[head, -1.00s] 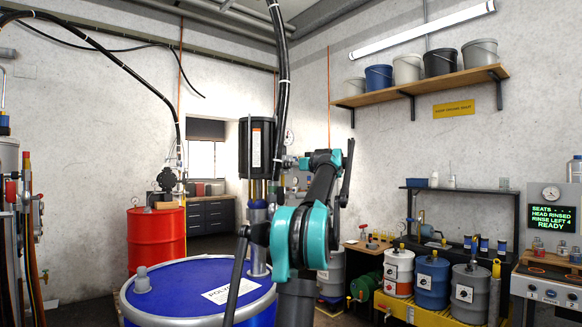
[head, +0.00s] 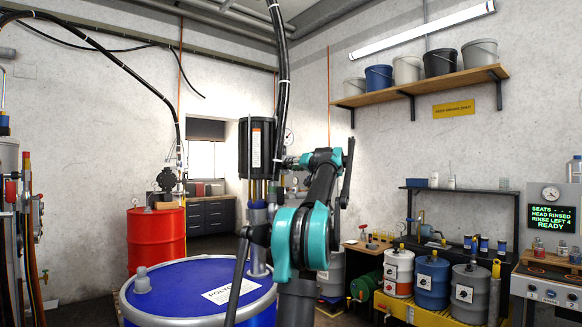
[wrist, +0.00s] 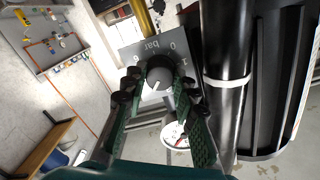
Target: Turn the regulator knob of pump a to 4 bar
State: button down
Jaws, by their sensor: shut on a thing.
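The regulator knob (wrist: 159,74) is a dark grey round knob with a short white pointer line. In the wrist view the pointer slants toward the lower left. My gripper (wrist: 156,85) has its green fingers on both sides of the knob, shut on it. In the head view the black pump (head: 257,148) stands on the blue drum (head: 190,290); the knob and fingertips are too small or hidden there.
A thick black hose (wrist: 226,80) runs close beside the gripper. A white-faced gauge (wrist: 174,134) lies just below the knob in the wrist view, partly covered by a finger. A red drum (head: 157,238) stands behind left; several small drums stand on a yellow pallet (head: 400,306) at right.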

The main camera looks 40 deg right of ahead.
dwell(0.3)
jog(key=c, duration=1.2)
grip_release()
jog(key=s, duration=1.2)
jog(key=shift+d+r, duration=0.15)
jog(key=shift+d, duration=0.2)
